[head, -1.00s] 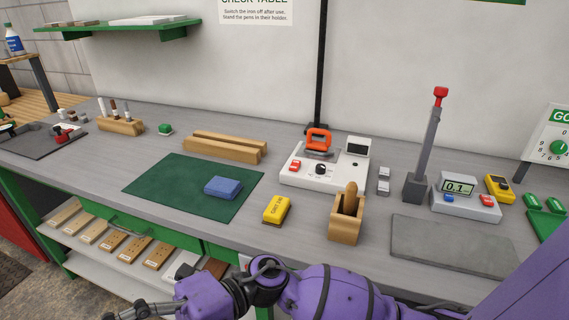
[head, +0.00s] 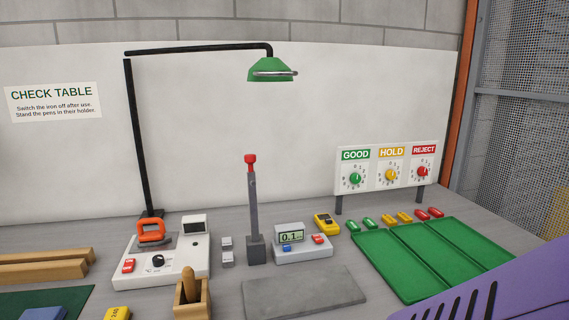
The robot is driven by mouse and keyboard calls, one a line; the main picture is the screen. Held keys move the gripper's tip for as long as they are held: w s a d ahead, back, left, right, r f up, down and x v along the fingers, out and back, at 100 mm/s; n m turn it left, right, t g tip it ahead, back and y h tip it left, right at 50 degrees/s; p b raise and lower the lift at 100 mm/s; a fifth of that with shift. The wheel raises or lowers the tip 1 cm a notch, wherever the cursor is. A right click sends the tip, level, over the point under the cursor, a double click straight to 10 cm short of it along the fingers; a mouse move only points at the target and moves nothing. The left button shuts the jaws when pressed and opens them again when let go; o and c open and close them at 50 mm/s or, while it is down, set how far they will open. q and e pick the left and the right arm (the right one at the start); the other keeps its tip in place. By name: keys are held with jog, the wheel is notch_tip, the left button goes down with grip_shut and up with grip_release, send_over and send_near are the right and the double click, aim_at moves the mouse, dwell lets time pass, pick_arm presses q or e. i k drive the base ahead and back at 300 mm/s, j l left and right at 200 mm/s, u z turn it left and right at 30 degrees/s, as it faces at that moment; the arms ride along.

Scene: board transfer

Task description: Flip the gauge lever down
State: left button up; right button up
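The gauge lever (head: 254,205) is a grey post with a red tip (head: 250,160). It points up, nearly upright, from a dark grey base block (head: 256,250) on the workbench. Just right of it sits the gauge box (head: 303,254), light grey, with a display (head: 291,237) reading about 0.1 and a blue and a red button. A grey flat plate (head: 303,292) lies in front of them. Neither of my grippers is in view; only a purple part of my own body shows at the lower right.
An orange-handled iron sits on a white station (head: 190,262) left of the lever. A wooden holder (head: 193,299) stands in front. A yellow meter (head: 326,224) and green trays (head: 425,250) lie to the right. A green lamp (head: 271,69) hangs above the bench.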

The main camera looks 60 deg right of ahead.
aim_at(251, 159)
jog(key=i+l+z, duration=0.1)
jog(key=z, duration=0.35)
jog(key=i+l+z, duration=0.1)
jog(key=z, duration=0.4)
jog(key=i+l+z, duration=0.1)
jog(key=z, duration=0.35)
jog(key=i, duration=0.4)
jog(key=k, duration=0.7)
